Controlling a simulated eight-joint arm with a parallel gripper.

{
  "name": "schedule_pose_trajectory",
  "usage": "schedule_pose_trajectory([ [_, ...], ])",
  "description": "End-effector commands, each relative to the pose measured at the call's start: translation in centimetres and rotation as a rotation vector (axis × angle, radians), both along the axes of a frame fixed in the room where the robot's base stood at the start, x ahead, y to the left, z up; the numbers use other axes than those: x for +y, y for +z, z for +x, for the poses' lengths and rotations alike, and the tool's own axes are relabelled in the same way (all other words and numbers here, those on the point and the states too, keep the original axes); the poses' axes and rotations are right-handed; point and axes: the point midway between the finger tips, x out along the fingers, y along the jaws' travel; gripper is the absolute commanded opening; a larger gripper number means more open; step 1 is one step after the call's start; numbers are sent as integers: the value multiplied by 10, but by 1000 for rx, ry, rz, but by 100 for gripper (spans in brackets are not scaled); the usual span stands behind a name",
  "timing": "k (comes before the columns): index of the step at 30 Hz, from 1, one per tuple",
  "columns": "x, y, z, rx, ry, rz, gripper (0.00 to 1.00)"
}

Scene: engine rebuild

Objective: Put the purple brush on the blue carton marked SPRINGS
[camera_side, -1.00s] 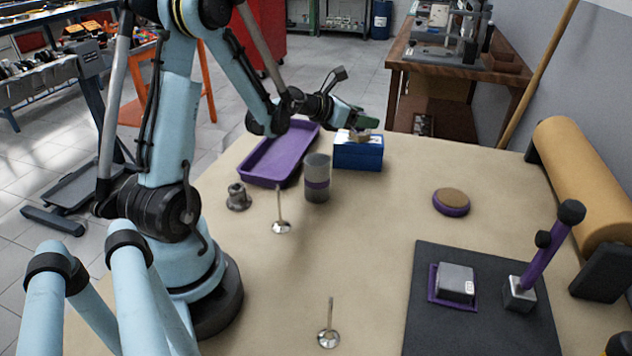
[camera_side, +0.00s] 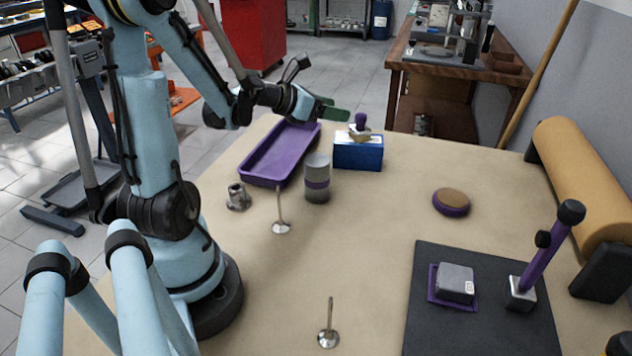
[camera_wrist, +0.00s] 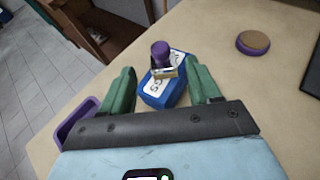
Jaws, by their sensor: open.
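The blue carton (camera_side: 357,155) stands at the far side of the bench, and it also shows in the wrist view (camera_wrist: 157,97) with part of its lettering on the white top. The purple brush (camera_side: 360,121) rests on top of the carton, its purple handle upright and its pale bristles down; it also shows in the wrist view (camera_wrist: 161,55). My gripper (camera_side: 342,112) is just left of the brush, apart from it. In the wrist view its green fingers (camera_wrist: 160,80) are spread wide and empty, with the brush and carton beyond and between them.
A purple tray (camera_side: 247,170) lies left of the carton. A purple-rimmed round pad (camera_side: 451,203) lies right. The bench between is clear.

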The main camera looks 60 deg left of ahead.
Motion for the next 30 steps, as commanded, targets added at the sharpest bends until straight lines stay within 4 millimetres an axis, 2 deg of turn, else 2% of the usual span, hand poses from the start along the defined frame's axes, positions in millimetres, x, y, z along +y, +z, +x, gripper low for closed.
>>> schedule_pose_trajectory([
  [3, 1, 6, -13, 1, 3, 1, 62],
  [9, -1, 10, -23, 3, -4, 7, 62],
  [11, -6, 10, -23, 15, -29, 40, 62],
  [14, -29, 8, -19, 62, -136, 186, 62],
  [19, -97, 2, -18, 173, -521, 688, 62],
  [24, -157, -5, -35, 206, -996, 1275, 62],
  [30, -203, -7, -65, 131, -1535, 1933, 62],
])
